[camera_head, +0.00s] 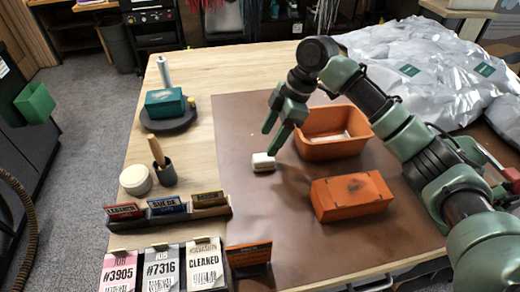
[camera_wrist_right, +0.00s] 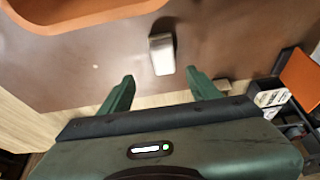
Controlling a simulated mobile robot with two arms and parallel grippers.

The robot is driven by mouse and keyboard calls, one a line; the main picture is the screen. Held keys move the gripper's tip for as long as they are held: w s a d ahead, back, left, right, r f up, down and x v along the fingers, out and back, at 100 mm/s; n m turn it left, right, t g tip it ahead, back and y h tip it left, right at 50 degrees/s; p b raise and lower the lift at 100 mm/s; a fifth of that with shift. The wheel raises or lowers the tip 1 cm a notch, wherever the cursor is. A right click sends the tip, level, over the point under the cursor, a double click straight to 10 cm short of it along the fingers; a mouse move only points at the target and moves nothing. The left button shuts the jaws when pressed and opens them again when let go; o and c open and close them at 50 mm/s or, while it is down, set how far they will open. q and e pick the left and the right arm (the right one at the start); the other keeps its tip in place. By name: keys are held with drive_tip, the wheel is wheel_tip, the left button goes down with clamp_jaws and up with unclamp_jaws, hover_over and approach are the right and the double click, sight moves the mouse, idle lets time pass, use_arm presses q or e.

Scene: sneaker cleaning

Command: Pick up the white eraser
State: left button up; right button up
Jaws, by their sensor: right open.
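The white eraser (camera_head: 263,162) is a small white block with a darker part, lying on the brown mat (camera_head: 330,235) left of the orange bins. In the right wrist view the eraser (camera_wrist_right: 162,57) lies just beyond the fingertips, roughly in line with the gap between them. My right gripper (camera_head: 270,138) is open and empty, tilted down above the eraser and apart from it. Its two green fingers also show in the right wrist view (camera_wrist_right: 160,75). My left gripper is not in view.
An open orange bin (camera_head: 305,147) stands just right of the eraser, with an orange box (camera_head: 350,196) nearer. A sign rack (camera_head: 180,215), a brush in a dark cup (camera_head: 164,174) and a white round jar (camera_head: 135,180) stand left. Silvery bags (camera_head: 420,60) lie at back right.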

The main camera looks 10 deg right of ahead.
sight(264, 157)
drive_tip(key=shift+s+a+f+p, duration=0.15)
drive_tip(key=shift+s+a+f, duration=0.1)
drive_tip(key=shift+f, duration=0.4)
drive_tip(key=shift+s+a+f+p, duration=0.15)
drive_tip(key=shift+s+a+f, duration=0.1)
drive_tip(key=shift+f, duration=0.35)
drive_tip(key=x, duration=0.2)
drive_tip(key=p+x, duration=0.1)
drive_tip(key=shift+w+d+f, duration=0.15)
drive_tip(key=shift+d+f, duration=0.05)
drive_tip(key=shift+f, duration=0.25)
drive_tip(key=shift+a+f, duration=0.15)
drive_tip(key=shift+f, duration=0.25)
clamp_jaws()
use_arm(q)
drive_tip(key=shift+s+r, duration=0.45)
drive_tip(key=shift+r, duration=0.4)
